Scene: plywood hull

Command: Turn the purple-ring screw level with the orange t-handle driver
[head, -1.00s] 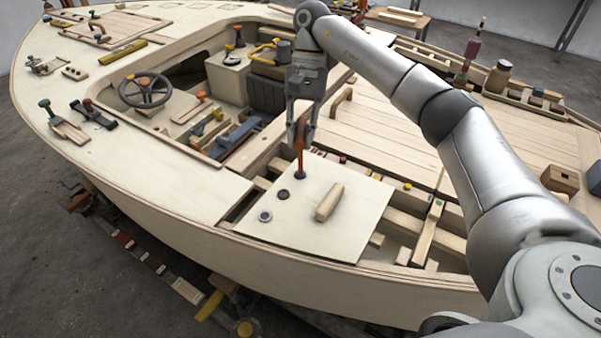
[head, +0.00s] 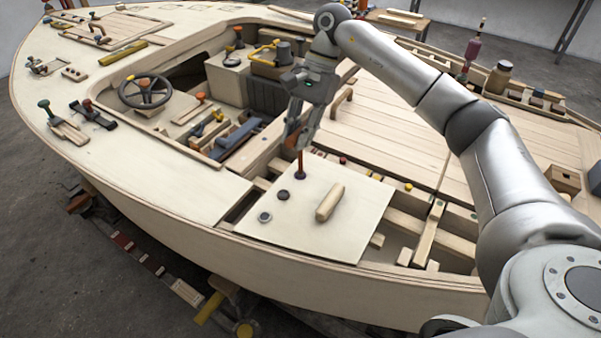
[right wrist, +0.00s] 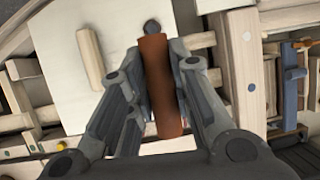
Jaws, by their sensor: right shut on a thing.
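The orange t-handle driver (head: 292,138) is held in my right gripper (head: 297,141). The tip seems to be on that screw, but the contact is too small to be sure. In the right wrist view the orange handle (right wrist: 161,88) lies between the two fingers of my right gripper (right wrist: 158,62), which is shut on it. A second dark screw (head: 284,195) and a grey-ringed one (head: 265,217) are nearer. My left gripper is out of view.
A wooden block handle (head: 329,203) stands up from the panel, right of the screws. Open framing (head: 425,232) lies to the right of the panel. A blue tool (head: 236,139) lies in the bay to the left. The panel's near part is clear.

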